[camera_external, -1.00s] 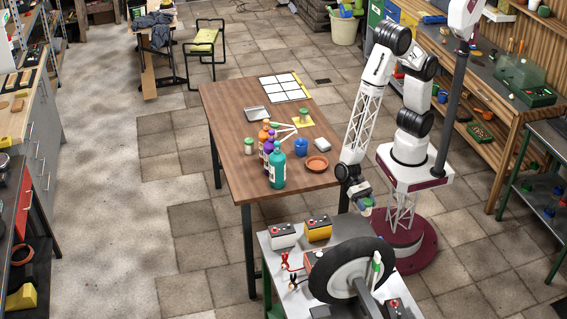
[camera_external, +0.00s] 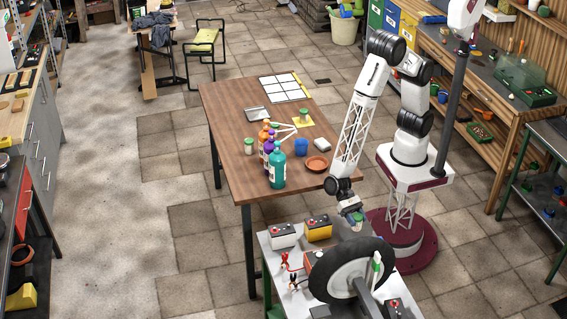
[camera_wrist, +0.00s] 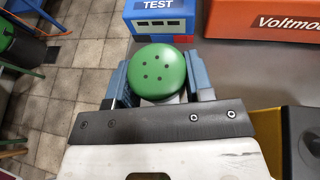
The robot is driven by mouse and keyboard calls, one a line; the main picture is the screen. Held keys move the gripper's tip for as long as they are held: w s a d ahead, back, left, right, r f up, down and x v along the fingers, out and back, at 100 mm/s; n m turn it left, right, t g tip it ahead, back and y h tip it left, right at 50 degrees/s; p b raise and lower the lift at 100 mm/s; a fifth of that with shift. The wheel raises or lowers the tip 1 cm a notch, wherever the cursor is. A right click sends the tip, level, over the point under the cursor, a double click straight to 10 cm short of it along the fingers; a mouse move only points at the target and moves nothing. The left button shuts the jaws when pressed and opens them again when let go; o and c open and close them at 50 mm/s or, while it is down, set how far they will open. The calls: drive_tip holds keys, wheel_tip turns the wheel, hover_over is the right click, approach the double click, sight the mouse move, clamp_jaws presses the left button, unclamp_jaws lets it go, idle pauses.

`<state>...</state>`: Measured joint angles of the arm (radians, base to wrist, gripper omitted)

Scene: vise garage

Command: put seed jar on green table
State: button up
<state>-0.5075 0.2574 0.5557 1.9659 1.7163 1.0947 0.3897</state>
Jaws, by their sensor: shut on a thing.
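The seed jar has a round green lid with several small holes (camera_wrist: 160,70), seen from above in the wrist view. My gripper (camera_external: 355,212) is shut on it, with a blue finger on each side of the lid in the wrist view (camera_wrist: 160,88). In the external view the jar (camera_external: 358,221) hangs upright below my gripper, by the back right of a grey-topped table (camera_external: 277,254) with green legs. The wheel stands in front of this spot, and I cannot tell the jar's height above the tabletop. The jar's body is mostly hidden in the wrist view.
A green-framed table (camera_external: 549,135) stands at the right.

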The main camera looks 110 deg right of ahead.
drive_tip(key=shift+f, duration=0.15)
drive_tip(key=shift+f, duration=1.6)
drive_tip(key=shift+f, duration=0.15)
drive_tip(key=o, duration=0.9)
drive_tip(key=shift+v, duration=6.1)
